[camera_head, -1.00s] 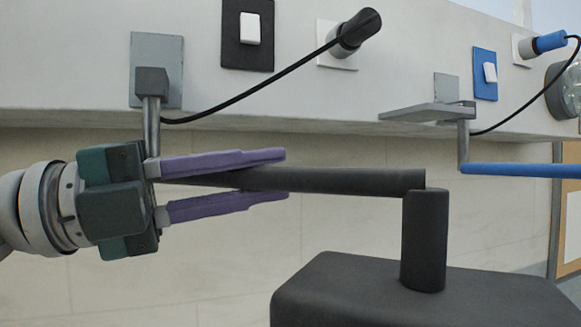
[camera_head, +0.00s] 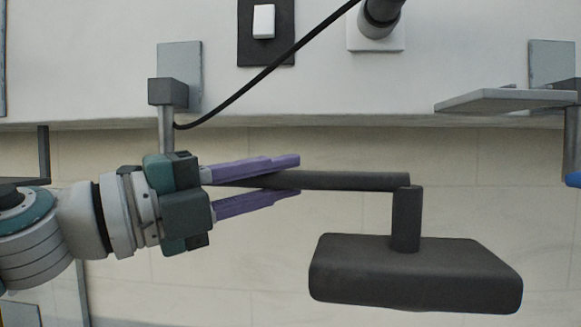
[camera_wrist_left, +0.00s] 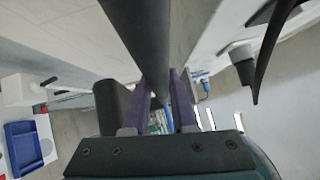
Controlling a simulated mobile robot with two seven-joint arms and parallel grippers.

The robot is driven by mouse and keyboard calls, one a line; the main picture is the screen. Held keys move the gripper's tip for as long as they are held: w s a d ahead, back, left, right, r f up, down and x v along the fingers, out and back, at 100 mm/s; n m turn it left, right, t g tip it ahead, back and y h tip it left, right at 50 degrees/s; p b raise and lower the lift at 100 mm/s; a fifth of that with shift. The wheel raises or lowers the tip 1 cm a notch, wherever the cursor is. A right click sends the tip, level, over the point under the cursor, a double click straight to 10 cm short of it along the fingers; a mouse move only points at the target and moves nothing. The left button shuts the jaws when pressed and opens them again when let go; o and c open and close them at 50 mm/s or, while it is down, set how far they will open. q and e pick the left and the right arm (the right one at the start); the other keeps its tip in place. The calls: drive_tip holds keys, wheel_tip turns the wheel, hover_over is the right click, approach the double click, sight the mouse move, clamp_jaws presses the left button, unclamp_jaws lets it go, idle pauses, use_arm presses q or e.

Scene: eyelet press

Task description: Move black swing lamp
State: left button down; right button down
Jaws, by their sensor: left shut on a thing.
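The black swing lamp (camera_head: 415,275) hangs from the wall mount. Its broad dark head is at the lower right of the head view, joined by a short upright post to a long, nearly level black arm (camera_head: 355,181). My left gripper (camera_head: 290,177) has its purple fingers closed on this arm, one above and one below, left of the post. In the left wrist view the arm (camera_wrist_left: 146,45) runs down between the fingers. The arm's left end is hidden behind my gripper. My right gripper is not in view.
A grey bracket (camera_head: 166,125) holds the lamp on the white wall panel. A black switch plate (camera_head: 266,48) and a plug with a black cable (camera_head: 380,15) sit above. A grey shelf-like bracket (camera_head: 500,100) is at right. Space beside the lamp head looks clear.

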use_arm(q)
drive_tip(key=shift+w+t, duration=0.25)
drive_tip(key=shift+t, duration=0.05)
drive_tip(key=c, duration=0.7)
unclamp_jaws()
drive_tip(key=shift+c, duration=0.2)
drive_tip(key=b+v, duration=0.5)
drive_tip(key=v, duration=0.5)
drive_tip(key=shift+r, duration=0.2)
drive_tip(key=shift+s, duration=0.1)
